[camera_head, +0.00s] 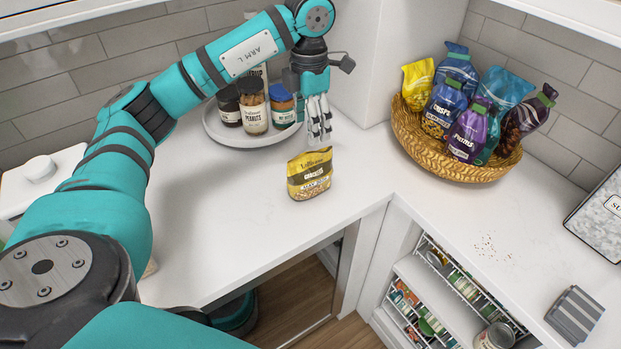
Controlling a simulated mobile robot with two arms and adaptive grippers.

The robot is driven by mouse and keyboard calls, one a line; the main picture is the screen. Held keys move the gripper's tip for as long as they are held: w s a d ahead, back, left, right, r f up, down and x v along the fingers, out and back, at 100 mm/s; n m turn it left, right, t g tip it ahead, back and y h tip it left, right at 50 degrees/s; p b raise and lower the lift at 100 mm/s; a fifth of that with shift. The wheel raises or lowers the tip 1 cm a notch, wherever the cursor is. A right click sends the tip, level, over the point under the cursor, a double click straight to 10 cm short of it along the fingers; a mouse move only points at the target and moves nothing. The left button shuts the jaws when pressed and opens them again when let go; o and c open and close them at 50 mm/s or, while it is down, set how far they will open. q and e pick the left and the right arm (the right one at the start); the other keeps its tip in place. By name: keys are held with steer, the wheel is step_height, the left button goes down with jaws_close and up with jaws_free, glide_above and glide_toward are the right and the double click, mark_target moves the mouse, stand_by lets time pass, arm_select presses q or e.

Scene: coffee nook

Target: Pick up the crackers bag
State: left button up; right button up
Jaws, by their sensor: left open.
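A small yellow bag (310,174) with a dark label band stands on the white counter near its inner corner. It looks like the crackers bag, but its print is too small to read surely. My left gripper (319,120) hangs just above and behind this bag, pointing down. It is open and empty, and its fingertips appear apart from the bag. My right gripper is not in view.
A round white tray (216,130) with several jars stands behind my left gripper. A wicker basket (420,148) of snack bags stands at the right. A grey block (574,315) lies on the right counter. Counter around the yellow bag is clear.

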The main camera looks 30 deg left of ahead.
mark_target(310, 159)
arm_select(q)
step_height(310, 159, down, 4)
steer(key=shift+w+a+r+p, duration=0.1)
steer(key=shift+a+p, duration=0.05)
steer(key=shift+p, duration=0.3)
step_height(310, 159, down, 2)
steer(key=shift+f, duration=0.1)
steer(key=shift+f+p, duration=0.2)
steer(key=shift+p, duration=0.1)
steer(key=shift+f, duration=0.25)
steer(key=f, duration=0.1)
steer(key=f+p, duration=0.2)
steer(key=shift+d+f, duration=0.25)
steer(key=shift+f, duration=0.05)
steer(key=shift+s+f+p, duration=0.2)
steer(key=shift+f+p, duration=0.1)
steer(key=shift+f, duration=0.3)
steer(key=shift+w, duration=0.1)
steer(key=shift+c, duration=0.8)
steer(key=c, duration=0.5)
jaws_close()
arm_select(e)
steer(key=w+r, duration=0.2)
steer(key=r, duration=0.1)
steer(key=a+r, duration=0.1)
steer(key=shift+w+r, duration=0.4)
